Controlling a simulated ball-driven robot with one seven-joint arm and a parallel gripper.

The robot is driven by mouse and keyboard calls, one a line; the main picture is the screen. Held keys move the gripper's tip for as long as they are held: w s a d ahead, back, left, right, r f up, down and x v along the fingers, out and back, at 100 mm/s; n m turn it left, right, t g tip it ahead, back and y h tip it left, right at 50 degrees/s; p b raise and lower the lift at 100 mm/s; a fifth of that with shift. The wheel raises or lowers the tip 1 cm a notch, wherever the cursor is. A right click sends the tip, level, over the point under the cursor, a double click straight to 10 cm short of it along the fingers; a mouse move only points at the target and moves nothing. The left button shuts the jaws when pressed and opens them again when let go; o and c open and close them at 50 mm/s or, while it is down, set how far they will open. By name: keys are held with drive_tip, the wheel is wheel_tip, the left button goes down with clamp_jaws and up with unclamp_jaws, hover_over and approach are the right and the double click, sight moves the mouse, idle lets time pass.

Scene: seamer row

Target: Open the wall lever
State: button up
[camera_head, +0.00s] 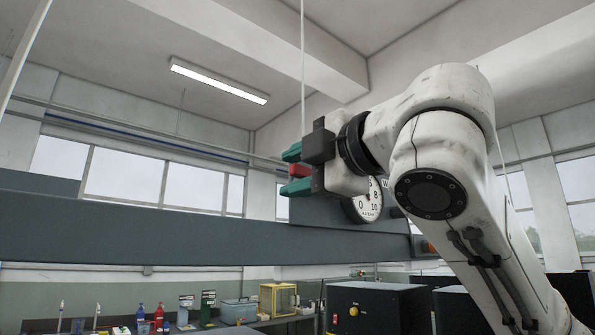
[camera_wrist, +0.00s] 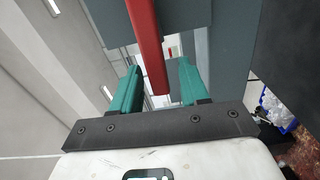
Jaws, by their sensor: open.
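The wall lever is a red bar (camera_wrist: 148,45). In the wrist view it comes down from the top, and its lower end lies between the two teal fingers of my gripper (camera_wrist: 160,72). A gap shows on each side of the bar, so the fingers look apart from it. The lever's mount is not clearly visible in the head view; my gripper and arm cover that area.
A long grey beam (camera_head: 180,228) crosses the head view below my gripper. A round white dial gauge (camera_head: 370,206) is partly behind my wrist. A bench with bottles (camera_head: 158,316), a yellow frame (camera_head: 278,299) and a black cabinet (camera_head: 376,308) stand lower down.

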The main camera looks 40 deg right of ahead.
drive_tip(key=s+b, duration=0.2)
drive_tip(key=s, duration=0.8)
drive_tip(key=shift+s, duration=0.35)
drive_tip(key=shift+f, duration=0.1)
